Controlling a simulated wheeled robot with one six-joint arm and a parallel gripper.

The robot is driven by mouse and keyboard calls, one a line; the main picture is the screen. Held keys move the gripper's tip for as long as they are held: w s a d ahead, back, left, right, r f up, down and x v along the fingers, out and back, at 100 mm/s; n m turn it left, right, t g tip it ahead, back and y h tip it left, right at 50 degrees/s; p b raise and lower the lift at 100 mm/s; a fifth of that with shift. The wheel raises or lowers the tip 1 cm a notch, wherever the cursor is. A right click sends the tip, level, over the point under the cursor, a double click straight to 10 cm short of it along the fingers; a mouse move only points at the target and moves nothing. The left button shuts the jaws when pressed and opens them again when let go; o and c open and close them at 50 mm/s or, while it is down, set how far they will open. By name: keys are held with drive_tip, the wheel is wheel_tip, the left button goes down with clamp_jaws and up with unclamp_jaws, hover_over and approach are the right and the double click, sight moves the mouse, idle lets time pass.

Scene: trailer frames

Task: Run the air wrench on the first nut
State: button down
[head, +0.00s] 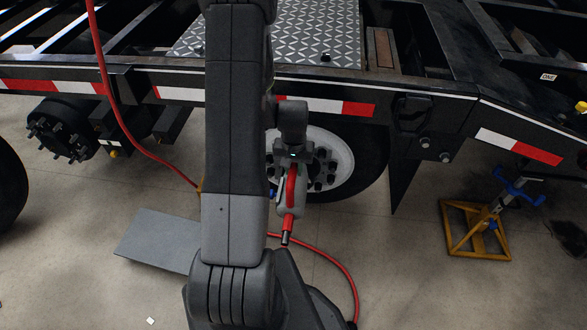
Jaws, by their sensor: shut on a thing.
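My gripper (293,152) is shut on the air wrench (291,188), a grey tool with a red part, held in front of the mounted wheel. The wheel (345,152) has a white rim and a ring of dark nuts (332,168) around its hub. My arm hides the left part of the wheel, and the gripper and wrench cover part of the hub. The wrench's nose is hidden, so I cannot tell whether it touches a nut or which one it faces.
A red hose (117,128) hangs at the left, and red hose (340,272) also lies on the floor. A bare studded hub (62,130) shows at left. A grey plate (158,238) lies on the floor. A yellow stand (462,252) with blue parts is at right.

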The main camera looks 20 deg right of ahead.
sight(292, 174)
drive_tip(key=shift+w+d+r, duration=0.1)
drive_tip(key=shift+w+d, duration=0.45)
drive_tip(key=shift+w, duration=0.3)
drive_tip(key=shift+w+d+r, duration=0.1)
drive_tip(key=shift+w+d, duration=0.4)
drive_tip(key=shift+w, duration=0.35)
idle(2.5)
drive_tip(key=shift+s+f, duration=0.1)
drive_tip(key=shift+s+a+f+b, duration=0.1)
drive_tip(key=shift+s+a+b, duration=0.15)
drive_tip(key=shift+s, duration=0.2)
drive_tip(key=shift+s+a+b, duration=0.1)
drive_tip(key=shift+s+a, duration=0.25)
drive_tip(key=shift+s, duration=0.1)
drive_tip(key=shift+s+a+b, duration=0.2)
drive_tip(key=shift+s+a, duration=0.25)
drive_tip(key=shift+s, duration=0.3)
drive_tip(key=shift+s+a+b, duration=0.15)
drive_tip(key=shift+s+a, duration=0.35)
drive_tip(key=shift+s, duration=0.3)
drive_tip(key=shift+s+a+b, duration=0.2)
drive_tip(key=shift+s+a, duration=0.25)
drive_tip(key=shift+s, duration=0.3)
